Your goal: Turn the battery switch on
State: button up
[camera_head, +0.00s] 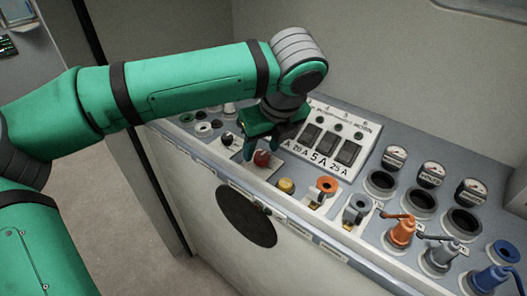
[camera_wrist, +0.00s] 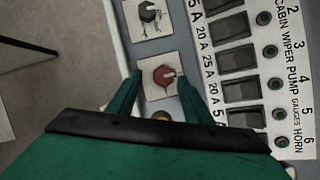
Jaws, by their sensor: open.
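A red rotary knob (camera_head: 262,159) sits on a white plate on the grey console top; I take it for the battery switch, though no label on it is readable. In the wrist view the red knob (camera_wrist: 163,75) has a pale pointer towards its right side. My gripper (camera_head: 262,150) is above it, fingers pointing down. In the wrist view my gripper (camera_wrist: 160,82) is open, with one finger on either side of the knob. Whether the fingers touch it I cannot tell. A dark knob on a similar white plate (camera_wrist: 148,14) is beside it.
A breaker panel (camera_head: 332,140) with black rockers stands close to the right of the gripper. A yellow button (camera_head: 286,186), an orange socket (camera_head: 326,187), gauges (camera_head: 396,156) and plugged cables (camera_head: 402,232) lie further right. Open floor (camera_head: 95,200) is at left.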

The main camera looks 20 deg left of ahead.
aim_at(261, 160)
jog(key=shift+w+a+f, duration=0.15)
jog(key=shift+f, duration=0.5)
jog(key=shift+w+f, duration=0.4)
jog(key=shift+f, duration=0.3)
jog(key=c, duration=1.1)
jog(key=shift+o, duration=0.2)
